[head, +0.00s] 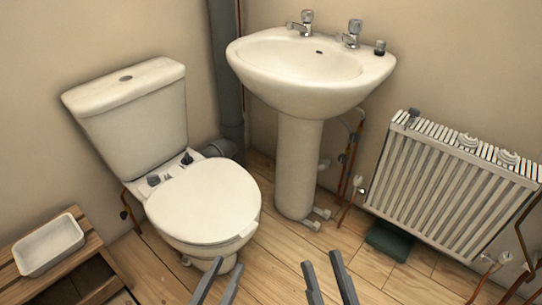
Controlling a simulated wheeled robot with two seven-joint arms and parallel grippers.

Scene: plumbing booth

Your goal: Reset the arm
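My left gripper (229,262) shows at the bottom edge of the head view, in front of the toilet (205,205). Its two grey fingers stand apart with nothing between them. My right gripper (322,258) is to its right, over the wooden floor in front of the basin pedestal (297,170). Its fingers are also apart and empty. Only the finger ends of both grippers show; the rest of both arms is out of view.
A white basin (290,85) with taps stands at the back. A white radiator (450,190) with small fittings on top is at right, with a dark green block (390,240) below. A white tray (75,235) sits on a wooden stand (95,245) at left. Copper pipes (525,230) rise at right.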

